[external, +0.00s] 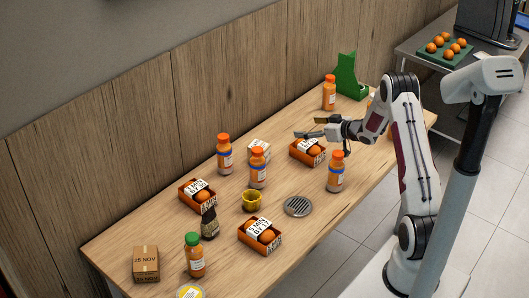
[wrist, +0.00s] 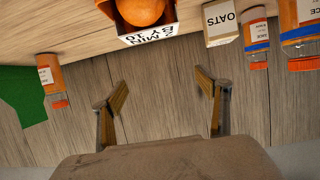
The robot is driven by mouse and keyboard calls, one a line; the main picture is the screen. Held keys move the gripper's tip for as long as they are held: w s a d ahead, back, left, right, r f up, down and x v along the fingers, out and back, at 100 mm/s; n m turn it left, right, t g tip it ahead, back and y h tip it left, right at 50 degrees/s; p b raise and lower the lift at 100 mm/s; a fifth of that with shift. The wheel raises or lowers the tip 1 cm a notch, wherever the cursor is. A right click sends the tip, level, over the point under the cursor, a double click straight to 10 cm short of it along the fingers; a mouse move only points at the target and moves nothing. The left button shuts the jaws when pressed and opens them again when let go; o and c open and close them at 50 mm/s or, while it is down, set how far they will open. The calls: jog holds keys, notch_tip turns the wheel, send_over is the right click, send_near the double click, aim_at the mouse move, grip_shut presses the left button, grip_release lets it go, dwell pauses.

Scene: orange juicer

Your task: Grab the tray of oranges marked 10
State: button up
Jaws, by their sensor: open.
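An orange tray (external: 295,152) holding oranges, with a white label, stands toward the back middle of the table. In the wrist view the tray (wrist: 128,30) shows at the top edge, partly cut off, with an orange in it; its upside-down label reads MIN BY 10. My gripper (external: 312,131) is just above and behind this tray in the external view. In the wrist view my gripper (wrist: 160,90) has its two fingers wide apart with nothing between them. The tray lies beyond the fingertips, apart from them.
Two similar trays stand nearer the front, one at left (external: 186,195) and one at centre (external: 246,238). An orange bottle (external: 336,174) stands right of the tray, and a white OATS box (wrist: 222,24) and several bottles on its other side. A green stand (external: 347,80) is behind.

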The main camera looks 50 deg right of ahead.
aim_at(307, 142)
jog(key=shift+f, duration=1.7)
jog(key=shift+f, duration=1.65)
jog(key=shift+x, duration=1.55)
jog(key=shift+f, duration=0.1)
jog(key=c, duration=1.4)
